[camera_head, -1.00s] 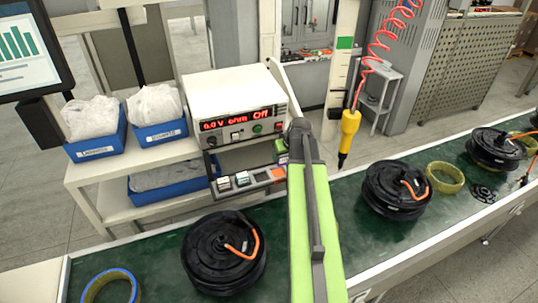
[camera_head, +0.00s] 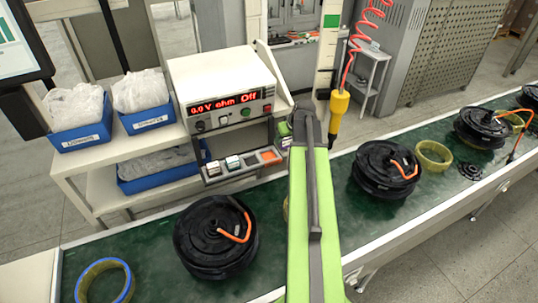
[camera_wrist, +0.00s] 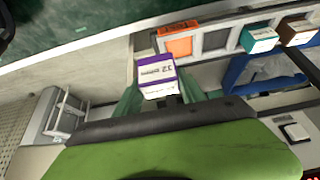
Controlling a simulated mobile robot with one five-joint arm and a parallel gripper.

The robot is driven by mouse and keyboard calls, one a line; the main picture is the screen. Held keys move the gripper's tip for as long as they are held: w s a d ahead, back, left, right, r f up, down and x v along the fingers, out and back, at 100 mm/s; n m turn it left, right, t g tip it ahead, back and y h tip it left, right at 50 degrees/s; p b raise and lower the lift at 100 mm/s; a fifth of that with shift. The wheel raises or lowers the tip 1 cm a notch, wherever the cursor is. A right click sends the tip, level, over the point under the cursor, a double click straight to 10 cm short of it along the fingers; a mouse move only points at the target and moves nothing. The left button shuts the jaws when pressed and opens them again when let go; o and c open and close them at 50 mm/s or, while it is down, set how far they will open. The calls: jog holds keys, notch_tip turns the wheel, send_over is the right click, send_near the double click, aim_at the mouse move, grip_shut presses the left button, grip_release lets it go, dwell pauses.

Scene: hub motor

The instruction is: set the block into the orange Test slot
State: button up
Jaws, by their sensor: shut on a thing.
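My gripper (camera_wrist: 165,97) is shut on a white block with purple edges and printed lettering (camera_wrist: 157,76) in the wrist view. The orange slot (camera_wrist: 177,43) is just beyond the block in that view and looks empty. The block overlaps its lower edge in the picture; I see no sign of the block inside it. In the head view the orange slot (camera_head: 269,156) is at the right end of the slot row. My arm covers most of my gripper there, with the visible part close to the slot's upper right.
A grey slot (camera_wrist: 216,40) adjoins the orange one, then slots with a teal-edged block (camera_wrist: 258,40) and a brown-edged block (camera_wrist: 295,32). The meter (camera_head: 225,92) stands above the slot row. A hub motor (camera_head: 215,237) lies on the green conveyor (camera_head: 150,236) in front.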

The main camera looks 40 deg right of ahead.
jog(key=w+a+f+b, duration=0.1)
jog(key=w, duration=0.1)
jog(key=w+a+f+b, duration=0.1)
jog(key=w+f, duration=0.1)
jog(key=w+a+f+b, duration=0.1)
jog(key=w, duration=0.1)
jog(key=shift+w+a+f, duration=0.2)
jog(key=shift+w+f, duration=0.1)
jog(key=shift+w, duration=0.05)
notch_tip(320, 180, down, 4)
jog(key=b, duration=0.4)
jog(key=shift+f+b, duration=0.2)
jog(key=shift+b, duration=0.1)
jog(key=shift+r, duration=0.25)
jog(key=shift+f, duration=0.2)
jog(key=o, duration=1.5)
jog(key=shift+s, duration=0.1)
jog(key=shift+c, duration=0.2)
jog(key=shift+r, duration=0.1)
